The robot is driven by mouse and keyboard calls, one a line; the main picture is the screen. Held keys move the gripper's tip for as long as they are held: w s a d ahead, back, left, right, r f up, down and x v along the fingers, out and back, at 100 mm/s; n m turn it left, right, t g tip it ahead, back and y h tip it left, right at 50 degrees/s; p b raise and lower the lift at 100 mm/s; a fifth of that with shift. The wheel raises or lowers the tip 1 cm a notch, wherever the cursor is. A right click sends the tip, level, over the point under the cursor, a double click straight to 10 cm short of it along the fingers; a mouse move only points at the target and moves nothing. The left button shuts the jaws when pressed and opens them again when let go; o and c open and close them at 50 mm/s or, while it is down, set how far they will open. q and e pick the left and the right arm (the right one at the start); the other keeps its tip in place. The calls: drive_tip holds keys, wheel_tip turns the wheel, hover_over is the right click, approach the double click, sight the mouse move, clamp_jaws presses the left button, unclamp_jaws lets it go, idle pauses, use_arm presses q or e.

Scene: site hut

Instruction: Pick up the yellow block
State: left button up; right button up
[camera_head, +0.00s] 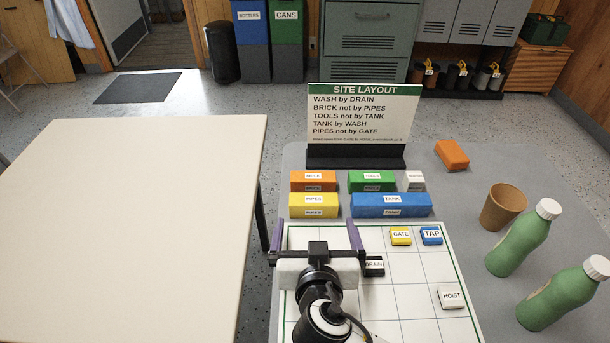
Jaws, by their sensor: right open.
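The yellow block (314,205), labelled PIPES, lies on the grey table, in front of the orange BRICK block and left of the blue TANK block. My right gripper (316,232) is open and empty, with its two purple fingers spread wide. In the picture the fingertips are just below the yellow block, one toward each side of it; I cannot tell the height above the board. A small yellow tile (400,236) labelled GATE sits on the white grid board. My left gripper is not in view.
Orange BRICK (313,181), green TOOLS (371,181), white (413,181) and blue TANK (391,205) blocks stand close by. A layout sign (362,120) stands behind. A brown cup (502,207) and two green bottles (523,238) are at right. The beige table (130,230) is bare.

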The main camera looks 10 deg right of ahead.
sight(314, 207)
drive_tip(key=x, duration=0.4)
drive_tip(key=shift+w, duration=0.2)
drive_tip(key=x, duration=0.5)
drive_tip(key=shift+w+r+p, duration=0.25)
drive_tip(key=shift+w+p, duration=0.05)
drive_tip(key=shift+w, duration=0.05)
drive_tip(key=c, duration=1)
